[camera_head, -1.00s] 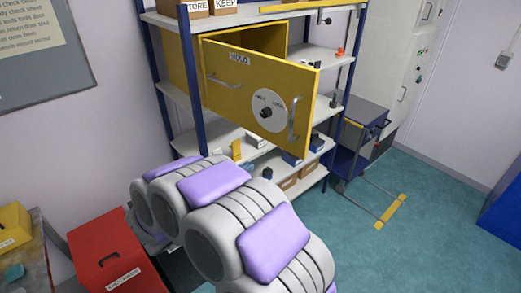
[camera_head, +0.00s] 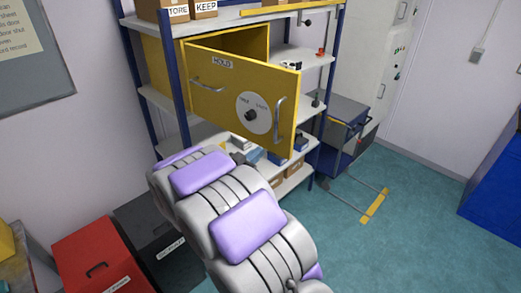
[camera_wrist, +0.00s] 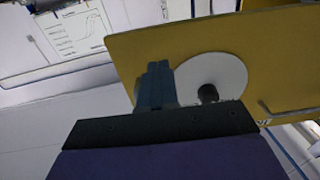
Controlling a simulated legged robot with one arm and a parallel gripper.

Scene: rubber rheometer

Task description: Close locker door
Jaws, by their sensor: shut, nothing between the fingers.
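The yellow locker door (camera_head: 235,92) is swung open from the yellow locker box (camera_head: 258,40) on the shelf rack. It carries a HOLD label, a white disc (camera_head: 262,114) with a dark knob, and two metal bar handles, one (camera_head: 279,114) near its free edge. In the wrist view the door (camera_wrist: 137,62) appears tilted, with its disc (camera_wrist: 230,71) and dark knob (camera_wrist: 208,93). My gripper (camera_wrist: 156,70) is shut and empty in front of the door face, left of the knob. I cannot tell whether it touches.
The shelf rack (camera_head: 182,95) holds several boxes and small items. A red box (camera_head: 98,262) and a dark box (camera_head: 150,235) stand at lower left. A blue trolley (camera_head: 345,125) stands right of the rack.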

